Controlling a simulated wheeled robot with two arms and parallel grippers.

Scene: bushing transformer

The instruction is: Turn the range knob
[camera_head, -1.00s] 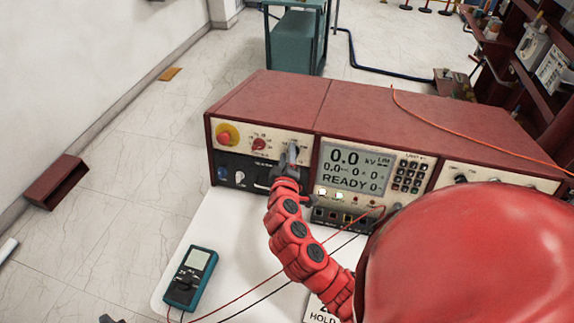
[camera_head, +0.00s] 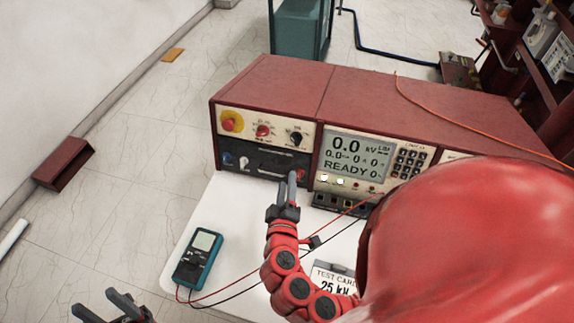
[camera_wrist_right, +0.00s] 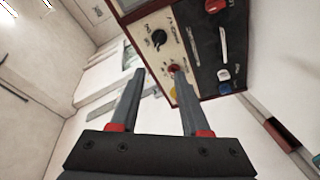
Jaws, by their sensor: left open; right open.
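A red test console (camera_head: 400,105) stands on the white bench. Its upper left panel carries a yellow-ringed red button (camera_head: 231,122), a red knob (camera_head: 262,131) and a black knob (camera_head: 296,138). The labels are too small to tell which is the range knob. The right wrist view also shows the black knob (camera_wrist_right: 159,38) and red knob (camera_wrist_right: 174,68). My right gripper (camera_head: 292,180) is open and empty, in front of and below the black knob, apart from it. Its fingertips (camera_wrist_right: 157,71) also show in the right wrist view. My left gripper (camera_head: 108,305) is open at the lower left.
A teal multimeter (camera_head: 198,258) with red and black leads lies on the white bench (camera_head: 218,208). A test card (camera_head: 335,275) lies near my right arm. The lower black panel (camera_head: 275,161) has more knobs. An orange cable (camera_head: 450,122) crosses the console top.

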